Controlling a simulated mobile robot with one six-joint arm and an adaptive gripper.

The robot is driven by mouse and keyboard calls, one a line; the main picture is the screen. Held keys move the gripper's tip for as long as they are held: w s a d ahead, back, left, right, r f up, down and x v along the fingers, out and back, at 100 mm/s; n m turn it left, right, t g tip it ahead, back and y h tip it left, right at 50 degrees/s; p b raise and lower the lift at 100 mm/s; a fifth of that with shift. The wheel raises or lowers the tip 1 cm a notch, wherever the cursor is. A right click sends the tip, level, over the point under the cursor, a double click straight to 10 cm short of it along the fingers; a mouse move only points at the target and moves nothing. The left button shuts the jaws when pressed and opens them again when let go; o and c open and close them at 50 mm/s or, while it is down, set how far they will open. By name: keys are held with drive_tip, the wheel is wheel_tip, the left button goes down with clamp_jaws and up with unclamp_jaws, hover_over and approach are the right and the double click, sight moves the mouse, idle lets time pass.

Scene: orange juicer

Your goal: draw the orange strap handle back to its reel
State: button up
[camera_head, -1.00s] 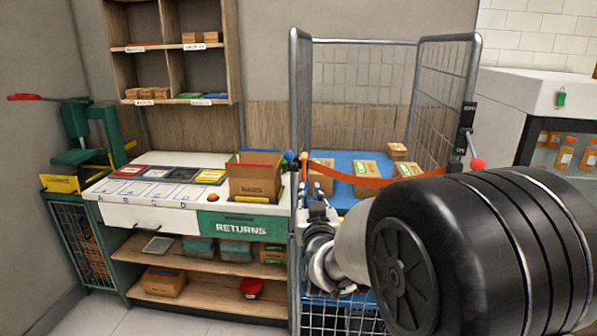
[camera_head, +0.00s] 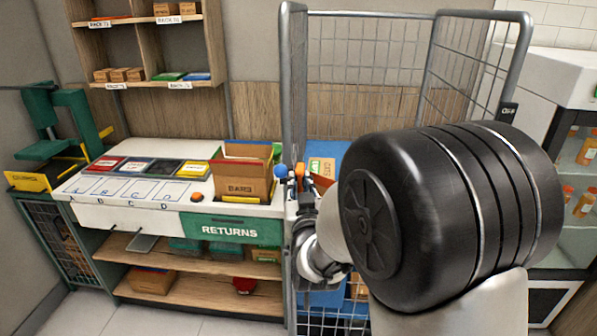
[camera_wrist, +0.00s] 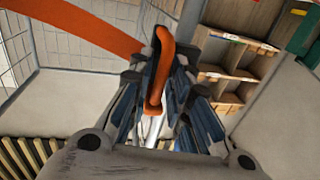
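The orange strap handle (camera_wrist: 163,68) stands between the fingers of my gripper (camera_wrist: 158,82) in the wrist view. The fingers appear closed against it from both sides. The orange strap (camera_wrist: 75,22) runs off to the upper left there. In the head view my gripper (camera_head: 303,190) is at the cage's left front post, beside a blue ball (camera_head: 281,170). A short piece of orange (camera_head: 322,184) shows just right of it. The rest of the strap is hidden behind my arm. The reel cannot be made out; a dark fitting (camera_head: 507,111) sits on the right post.
The wire cage (camera_head: 292,70) stands around a blue surface with cartons. To the left is a white counter (camera_head: 75,187) with an open cardboard box (camera_head: 243,178) and a green returns drawer (camera_head: 232,229). A white cabinet with bottles (camera_head: 570,75) is at the right.

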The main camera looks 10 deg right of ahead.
drive_tip(key=shift+w, duration=0.25)
drive_tip(key=shift+s, duration=0.1)
drive_tip(key=shift+c, duration=0.2)
clamp_jaws()
drive_tip(key=shift+r, duration=0.1)
